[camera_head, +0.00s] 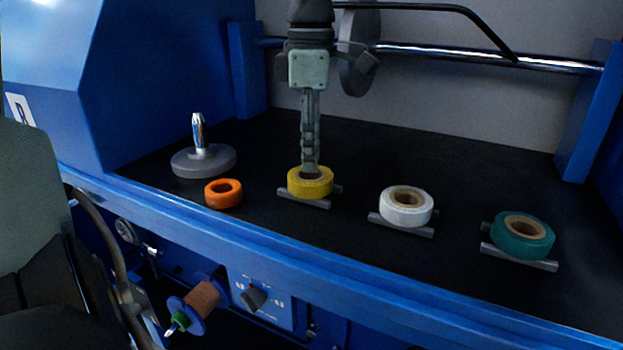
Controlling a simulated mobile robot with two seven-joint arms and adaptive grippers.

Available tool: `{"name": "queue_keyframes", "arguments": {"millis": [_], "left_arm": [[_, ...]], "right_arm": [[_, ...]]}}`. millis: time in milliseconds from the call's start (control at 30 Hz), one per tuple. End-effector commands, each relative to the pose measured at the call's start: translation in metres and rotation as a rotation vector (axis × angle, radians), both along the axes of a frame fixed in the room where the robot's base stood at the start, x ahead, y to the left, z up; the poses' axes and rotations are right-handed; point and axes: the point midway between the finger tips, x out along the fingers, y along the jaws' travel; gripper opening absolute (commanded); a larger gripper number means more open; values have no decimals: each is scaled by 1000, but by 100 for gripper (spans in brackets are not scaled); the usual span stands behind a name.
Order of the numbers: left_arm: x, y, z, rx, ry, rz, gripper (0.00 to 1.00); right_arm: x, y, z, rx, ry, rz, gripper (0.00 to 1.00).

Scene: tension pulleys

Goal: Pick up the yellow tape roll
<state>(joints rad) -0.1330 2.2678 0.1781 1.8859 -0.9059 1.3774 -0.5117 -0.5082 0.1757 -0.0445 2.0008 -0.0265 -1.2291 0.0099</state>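The yellow tape roll (310,187) lies flat on a pair of short grey bars on the black bench top, near the middle of the head view. My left gripper (310,170) points straight down over it from above. Its fingers show edge-on as one narrow column, and their tips reach the roll's top at the centre hole. The tips hide most of the hole. I cannot tell whether the fingers are apart or closed, or whether they grip the roll. My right gripper is not in view.
A white roll (406,207) and a green roll (523,236) lie on bars to the right. An orange roll (223,194) and a grey disc with a metal spindle (203,160) are to the left. A chrome rod (450,54) crosses behind. The blue front edge (300,258) borders the bench.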

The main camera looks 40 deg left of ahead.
Motion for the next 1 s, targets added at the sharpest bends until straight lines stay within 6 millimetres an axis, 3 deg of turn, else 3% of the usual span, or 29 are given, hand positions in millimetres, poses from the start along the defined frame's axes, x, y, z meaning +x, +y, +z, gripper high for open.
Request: {"name": "queue_keyframes", "arguments": {"millis": [167,433,667,1000], "left_arm": [[0,0,-21,-1,2,1,28],[1,0,-24,-2,-1,1,28],[1,0,-24,-2,-1,1,0],[1,0,-23,-2,-1,1,0]], "right_arm": [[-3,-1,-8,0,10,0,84],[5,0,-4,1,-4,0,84],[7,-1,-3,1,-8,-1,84],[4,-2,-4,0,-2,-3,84]]}}
